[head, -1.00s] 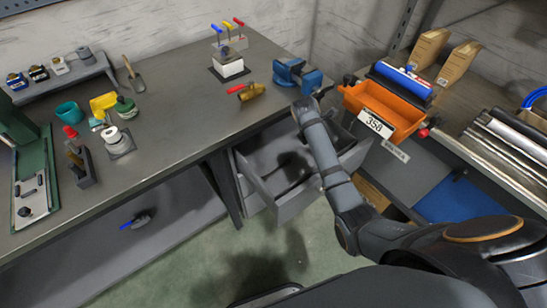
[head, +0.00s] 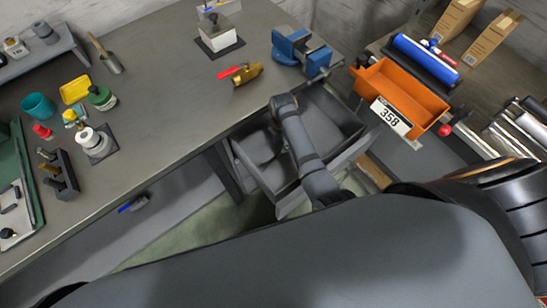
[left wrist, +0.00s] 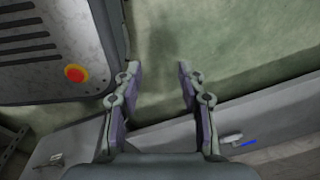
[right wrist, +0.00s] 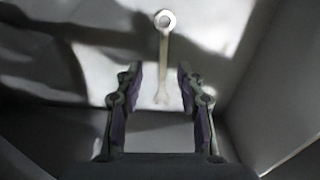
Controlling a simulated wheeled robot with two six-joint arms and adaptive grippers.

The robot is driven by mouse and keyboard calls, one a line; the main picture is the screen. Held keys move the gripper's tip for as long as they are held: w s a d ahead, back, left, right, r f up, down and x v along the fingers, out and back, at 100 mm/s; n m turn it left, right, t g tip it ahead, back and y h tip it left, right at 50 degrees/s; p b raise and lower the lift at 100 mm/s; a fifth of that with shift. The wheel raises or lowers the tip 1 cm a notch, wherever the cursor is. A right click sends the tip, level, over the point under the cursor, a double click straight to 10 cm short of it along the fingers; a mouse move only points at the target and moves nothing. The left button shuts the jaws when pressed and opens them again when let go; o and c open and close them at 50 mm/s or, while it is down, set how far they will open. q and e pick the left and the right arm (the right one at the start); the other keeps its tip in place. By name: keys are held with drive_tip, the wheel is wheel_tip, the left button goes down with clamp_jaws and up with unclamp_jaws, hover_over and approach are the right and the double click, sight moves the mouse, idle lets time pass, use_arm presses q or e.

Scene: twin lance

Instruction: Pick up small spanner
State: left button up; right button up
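The small spanner (right wrist: 163,48) shows in the right wrist view as a pale metal tool with a ring end at the top and a forked end lower down. It lies on the floor of a grey open drawer (head: 285,201). My right gripper (right wrist: 158,70) is open and empty, its fingers on either side of the spanner's lower part in the picture, not closed on it. In the head view my right arm reaches over the drawer, and the spanner cannot be made out. My left gripper (left wrist: 158,67) is open and empty above the green floor.
Drawer walls (right wrist: 275,105) rise close around my right gripper. The workbench (head: 175,120) above holds a blue vise (head: 292,46), a red-handled brass part (head: 243,75) and other tools. An orange bin (head: 405,97) stands to the right. A blue-handled tool (left wrist: 246,143) lies on a low shelf.

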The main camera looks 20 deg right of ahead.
sight(279, 154)
drive_tip(key=shift+s+a+f, duration=0.15)
drive_tip(key=shift+s+f, duration=0.05)
drive_tip(key=shift+f, duration=0.2)
drive_tip(key=f, duration=0.4)
drive_tip(key=shift+s+a+b, duration=0.25)
drive_tip(key=shift+b, duration=0.05)
drive_tip(key=shift+f, duration=0.15)
use_arm(q)
drive_tip(key=shift+w+d+f, duration=0.1)
drive_tip(key=shift+w+f, duration=0.05)
drive_tip(key=shift+w, duration=0.3)
drive_tip(key=shift+w+d+f, duration=0.1)
drive_tip(key=shift+w, duration=0.35)
drive_tip(key=shift+r, duration=0.1)
use_arm(e)
clamp_jaws()
use_arm(q)
drive_tip(key=shift+w, duration=0.1)
